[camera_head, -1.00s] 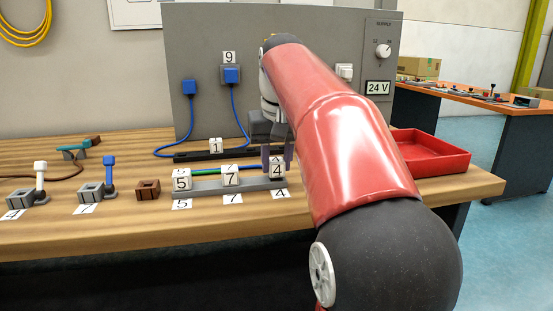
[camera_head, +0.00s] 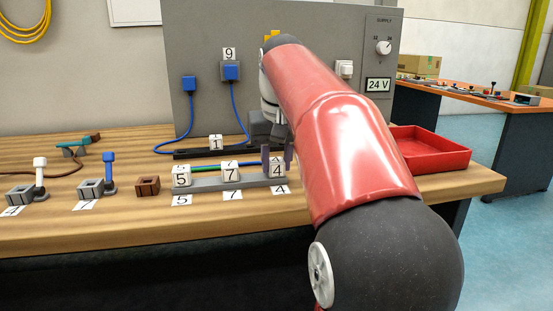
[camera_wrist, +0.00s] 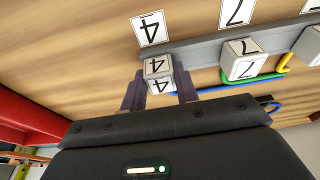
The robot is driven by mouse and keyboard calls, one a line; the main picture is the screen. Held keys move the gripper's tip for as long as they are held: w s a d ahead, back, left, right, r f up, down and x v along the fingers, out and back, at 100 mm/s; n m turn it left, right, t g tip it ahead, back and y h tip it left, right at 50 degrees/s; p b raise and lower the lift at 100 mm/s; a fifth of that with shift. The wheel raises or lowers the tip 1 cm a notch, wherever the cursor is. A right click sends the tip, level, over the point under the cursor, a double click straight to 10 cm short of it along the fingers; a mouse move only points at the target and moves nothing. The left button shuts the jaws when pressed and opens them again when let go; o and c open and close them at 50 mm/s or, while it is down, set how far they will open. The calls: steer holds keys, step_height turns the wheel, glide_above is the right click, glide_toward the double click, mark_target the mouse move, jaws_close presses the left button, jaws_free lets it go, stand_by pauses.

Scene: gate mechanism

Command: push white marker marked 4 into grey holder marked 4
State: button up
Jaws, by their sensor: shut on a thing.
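The white marker marked 4 (camera_head: 277,171) is at the right end of the grey holder (camera_head: 207,185), above the paper label 4 on the table. My gripper (camera_head: 278,162) is shut on this marker, one finger on each side. The wrist view also shows the marker (camera_wrist: 159,72) between the fingers of my gripper (camera_wrist: 161,80), at the end of the grey rail (camera_wrist: 203,51). How deep it sits in its slot is hidden. White markers 5 (camera_head: 181,177) and 7 (camera_head: 231,172) stand on the same holder to the left.
Green and blue wires run behind the markers. A black rail with marker 1 (camera_head: 216,142) lies behind. A brown block (camera_head: 148,187) and lever switches stand to the left. A red tray (camera_head: 432,150) is at the right. A grey panel (camera_head: 300,70) rises behind.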

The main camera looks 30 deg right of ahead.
steer(key=shift+f, duration=0.1)
steer(key=o, duration=1.1)
